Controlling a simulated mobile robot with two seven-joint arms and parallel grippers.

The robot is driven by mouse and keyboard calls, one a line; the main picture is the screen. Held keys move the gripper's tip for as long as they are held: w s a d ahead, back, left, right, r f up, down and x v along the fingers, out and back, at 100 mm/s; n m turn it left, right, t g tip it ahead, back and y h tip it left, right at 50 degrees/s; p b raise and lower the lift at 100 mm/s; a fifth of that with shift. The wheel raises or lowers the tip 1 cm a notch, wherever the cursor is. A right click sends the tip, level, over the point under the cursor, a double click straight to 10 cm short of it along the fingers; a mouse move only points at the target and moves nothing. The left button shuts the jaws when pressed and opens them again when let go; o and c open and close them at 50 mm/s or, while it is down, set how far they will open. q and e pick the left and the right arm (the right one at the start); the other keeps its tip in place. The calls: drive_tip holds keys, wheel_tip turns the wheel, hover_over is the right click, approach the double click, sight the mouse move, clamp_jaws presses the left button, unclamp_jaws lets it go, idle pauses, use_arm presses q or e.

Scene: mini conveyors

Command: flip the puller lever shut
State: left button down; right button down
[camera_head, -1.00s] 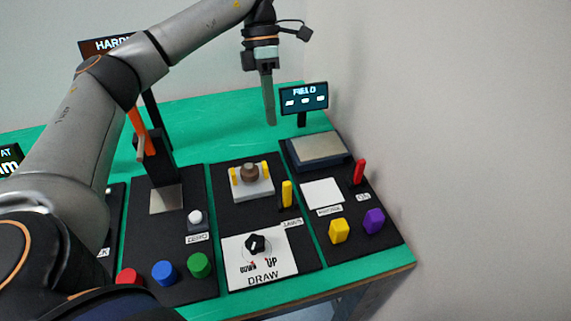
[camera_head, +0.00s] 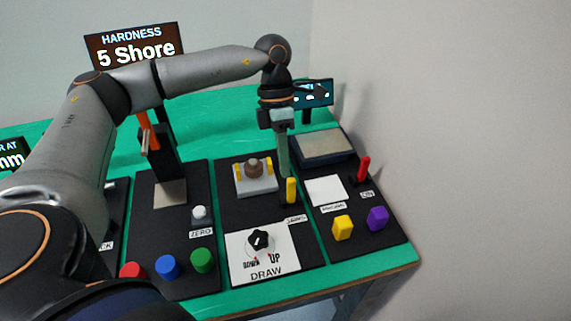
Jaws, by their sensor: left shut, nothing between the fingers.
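A yellow lever (camera_head: 291,190) stands upright on the middle black panel (camera_head: 283,212), behind a small label that seems to read JAWS. On the same panel a grey block (camera_head: 255,188) with two yellow jaws holds a brown round piece (camera_head: 254,168). My left gripper (camera_head: 284,172) points down with its fingers shut and empty. Its tips are just behind and above the yellow lever, close to it; I cannot tell whether they touch. My right gripper is not in view.
A red lever (camera_head: 363,168) stands on the right panel near a grey plate (camera_head: 320,146). A black DRAW knob (camera_head: 260,240) is in front. A hardness stand (camera_head: 168,158) is at the left. The wall closes off the right side.

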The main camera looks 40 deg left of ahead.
sight(290, 180)
use_arm(q)
drive_tip(key=shift+s+d, duration=0.4)
drive_tip(key=shift+d, duration=0.1)
drive_tip(key=shift+s+d+r+t+y, duration=0.15)
drive_tip(key=shift+s+d+t+y, duration=0.15)
drive_tip(key=shift+t+y, duration=0.15)
drive_tip(key=shift+s+d+r, duration=0.15)
drive_tip(key=shift+s+d, duration=1)
drive_tip(key=shift+d, duration=0.25)
drive_tip(key=shift+b, duration=0.3)
drive_tip(key=shift+w+a+f+b, duration=0.35)
drive_tip(key=shift+w+a, duration=0.15)
drive_tip(key=shift+a, duration=0.1)
